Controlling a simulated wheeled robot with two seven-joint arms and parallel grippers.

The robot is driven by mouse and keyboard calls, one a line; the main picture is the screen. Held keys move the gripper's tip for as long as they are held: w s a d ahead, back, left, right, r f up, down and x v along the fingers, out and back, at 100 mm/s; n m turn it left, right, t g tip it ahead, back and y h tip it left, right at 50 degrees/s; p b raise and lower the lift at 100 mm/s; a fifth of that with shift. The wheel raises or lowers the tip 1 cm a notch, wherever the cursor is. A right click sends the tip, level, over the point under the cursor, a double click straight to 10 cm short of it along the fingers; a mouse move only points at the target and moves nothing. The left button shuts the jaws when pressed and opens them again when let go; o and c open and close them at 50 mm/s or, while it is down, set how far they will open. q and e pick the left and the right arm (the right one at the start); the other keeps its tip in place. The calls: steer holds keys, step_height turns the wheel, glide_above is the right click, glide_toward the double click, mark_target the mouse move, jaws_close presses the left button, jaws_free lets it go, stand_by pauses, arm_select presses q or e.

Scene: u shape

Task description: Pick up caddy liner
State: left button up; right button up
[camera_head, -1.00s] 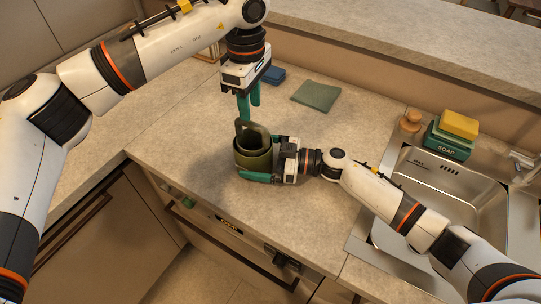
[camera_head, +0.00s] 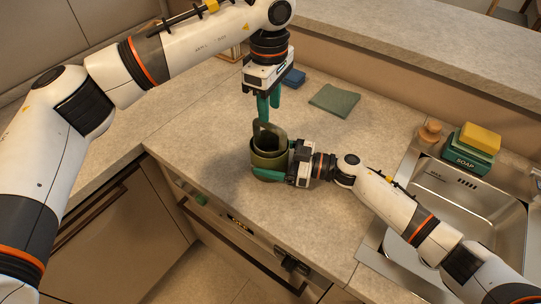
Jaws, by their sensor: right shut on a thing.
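An olive-green round caddy (camera_head: 268,172) stands upright on the counter. Inside it is what looks like the caddy liner (camera_head: 267,146), a dark green cup with a raised loop at the back of its rim. My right gripper (camera_head: 269,174) is shut on the caddy from the right, with one green finger along its near side. My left gripper (camera_head: 269,105) points down above the far side of the liner, its two green fingers apart. One fingertip overlaps the top of the raised loop; I cannot tell whether they touch.
A grey-green cloth (camera_head: 335,99) and a blue block (camera_head: 293,79) lie behind on the counter. At right are a steel sink (camera_head: 470,205), a green soap box (camera_head: 468,153) with a yellow sponge (camera_head: 480,139), and a wooden piece (camera_head: 430,131).

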arm_select(q)
steer(key=shift+o, duration=0.3)
step_height(320, 180, up, 4)
steer(key=s+m+t+h, duration=0.1)
steer(key=s, duration=0.1)
glide_above(271, 125)
steer(key=shift+m+t, duration=0.3)
steer(key=shift+t, duration=0.1)
steer(key=f, duration=0.4)
steer(key=shift+s+a+f, duration=0.1)
steer(key=shift+s+f, duration=0.15)
steer(key=shift+s, duration=0.1)
steer(key=shift+w+f, duration=0.2)
steer(key=shift+f, duration=1.35)
steer(key=shift+w+f, duration=0.2)
steer(key=shift+f, duration=1.3)
steer(key=shift+c, duration=0.3)
steer(key=shift+d, duration=0.2)
jaws_close()
